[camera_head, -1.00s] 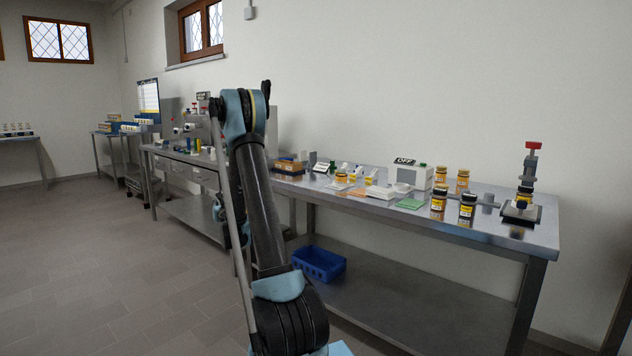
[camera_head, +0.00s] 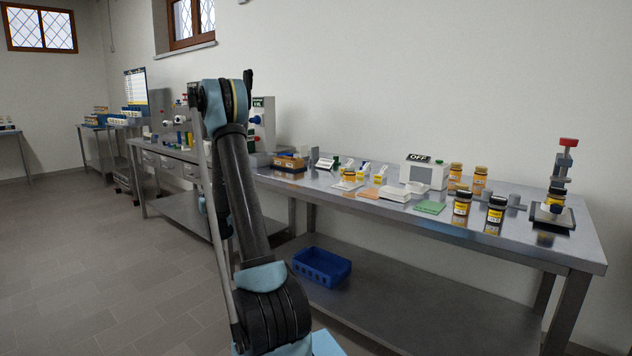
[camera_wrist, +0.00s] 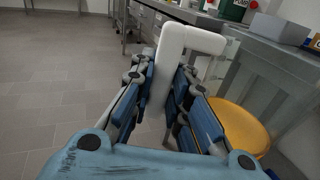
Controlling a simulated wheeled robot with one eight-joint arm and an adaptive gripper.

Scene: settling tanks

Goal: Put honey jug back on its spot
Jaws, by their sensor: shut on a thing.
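In the wrist view my gripper (camera_wrist: 167,78) is shut on the upright white handle of the honey jug (camera_wrist: 172,52), with blue finger pads on both sides. A round amber-yellow area (camera_wrist: 240,126) shows right of the fingers and looks like the honey in the jug. The jug's walls look clear and are hard to make out. The jug is held in the air, with floor and benches behind it. In the head view my arm stands in the middle; the gripper and jug do not show there. I cannot tell which place is the jug's spot.
A long steel table (camera_head: 560,249) on the right bears dark-lidded jars (camera_head: 462,206), amber jars (camera_head: 480,180), an OFF box (camera_head: 427,172), a green pad (camera_head: 429,207) and a press stand (camera_head: 555,195). A blue crate (camera_head: 321,266) sits on its lower shelf. Floor (camera_head: 95,265) at left is clear.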

